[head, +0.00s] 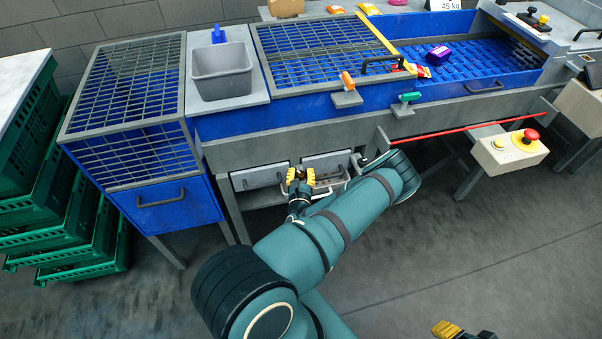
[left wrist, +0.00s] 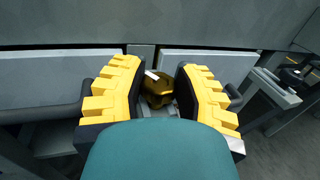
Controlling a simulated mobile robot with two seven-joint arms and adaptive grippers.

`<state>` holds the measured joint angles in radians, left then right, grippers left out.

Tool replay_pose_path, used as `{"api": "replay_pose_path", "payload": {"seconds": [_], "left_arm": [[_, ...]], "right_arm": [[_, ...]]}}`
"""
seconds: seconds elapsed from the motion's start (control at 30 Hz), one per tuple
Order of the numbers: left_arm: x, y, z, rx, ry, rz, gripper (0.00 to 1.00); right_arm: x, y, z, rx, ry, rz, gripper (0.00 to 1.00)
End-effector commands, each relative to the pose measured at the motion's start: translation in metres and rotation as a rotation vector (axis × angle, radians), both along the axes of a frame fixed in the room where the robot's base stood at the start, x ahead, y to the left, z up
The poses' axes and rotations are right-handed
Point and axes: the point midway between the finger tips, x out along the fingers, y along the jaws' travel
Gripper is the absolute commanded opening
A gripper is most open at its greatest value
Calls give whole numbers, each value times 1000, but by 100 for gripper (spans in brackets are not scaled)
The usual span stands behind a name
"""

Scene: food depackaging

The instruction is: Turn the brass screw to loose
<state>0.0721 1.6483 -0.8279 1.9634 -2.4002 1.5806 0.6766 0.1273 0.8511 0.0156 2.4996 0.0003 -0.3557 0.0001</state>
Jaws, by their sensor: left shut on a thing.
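The brass screw (left wrist: 157,92) is a round, golden knob with a pale mark on top, seen in the left wrist view between the yellow ridged fingers. My left gripper (left wrist: 157,68) is shut on it, one finger on each side. In the head view my left gripper (head: 300,177) is low in front of the machine, by the grey drawer fronts; the screw cannot be made out there. My right gripper (head: 449,331) shows only in part at the bottom edge of the head view, away from the machine; its opening cannot be judged.
Grey drawers (head: 257,178) with handles sit under the blue machine. A red bar (head: 455,133) runs along its front, and a box with a red emergency button (head: 531,134) sticks out at right. Green crates (head: 75,235) stand at left. The floor in front is clear.

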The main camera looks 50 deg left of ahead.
Motion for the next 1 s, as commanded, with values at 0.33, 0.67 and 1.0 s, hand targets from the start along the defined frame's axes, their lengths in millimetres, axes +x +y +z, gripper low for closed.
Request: {"api": "replay_pose_path", "payload": {"seconds": [0.33,0.67,1.0], "left_arm": [[1,-1,0,-4,-3,177,0],[1,0,-2,-3,-3,434,0],[0,0,-2,-3,-1,595,0]], "right_arm": [[-1,0,3,0,2,1,47],[1,0,-6,0,-2,-1,47],[3,0,-15,-1,-7,-2,47]]}}
